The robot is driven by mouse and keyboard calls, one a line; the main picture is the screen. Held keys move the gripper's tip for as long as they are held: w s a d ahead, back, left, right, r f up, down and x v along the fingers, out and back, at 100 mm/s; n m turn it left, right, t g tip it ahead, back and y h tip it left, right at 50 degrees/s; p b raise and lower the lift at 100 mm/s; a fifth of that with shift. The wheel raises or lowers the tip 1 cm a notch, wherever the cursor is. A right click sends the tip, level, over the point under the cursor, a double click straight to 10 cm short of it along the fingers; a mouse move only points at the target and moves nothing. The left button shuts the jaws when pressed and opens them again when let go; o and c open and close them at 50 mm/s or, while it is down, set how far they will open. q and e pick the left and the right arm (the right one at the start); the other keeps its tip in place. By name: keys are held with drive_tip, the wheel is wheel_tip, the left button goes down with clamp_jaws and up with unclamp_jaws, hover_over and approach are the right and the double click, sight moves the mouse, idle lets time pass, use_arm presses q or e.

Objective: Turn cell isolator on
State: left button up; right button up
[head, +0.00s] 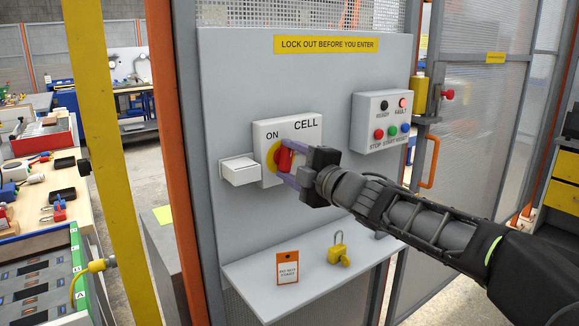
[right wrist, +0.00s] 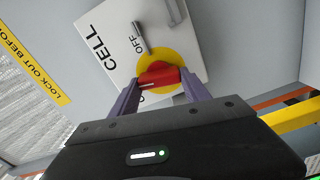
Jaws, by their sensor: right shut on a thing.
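The cell isolator is a white box (head: 308,130) marked CELL and ON, on a grey upright panel. It carries a yellow disc (head: 271,151) with a red handle (head: 284,160). My right gripper (head: 285,163) comes in from the right with its purple fingers closed on the handle. In the right wrist view the fingers hold both sides of the red handle (right wrist: 160,75). Its white mark lies between the OFF lettering and other lettering partly hidden by a finger; the exact angle is hard to judge. A grey metal bar (right wrist: 140,38) stands near OFF. My left gripper is out of view.
A button box (head: 380,122) is right of the isolator, and a small white box (head: 239,170) is on its left. Below, a shelf (head: 310,285) holds a yellow padlock (head: 339,252) and a tag (head: 287,268). A yellow post (head: 105,150) and workbench stand left.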

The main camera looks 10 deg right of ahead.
drive_tip(key=shift+f+n+b, duration=0.15)
drive_tip(key=shift+n+b, duration=0.2)
drive_tip(key=shift+n, duration=0.85)
drive_tip(key=o, duration=1.4)
drive_tip(key=v, duration=0.7)
drive_tip(key=shift+s, duration=0.4)
drive_tip(key=shift+d, duration=0.1)
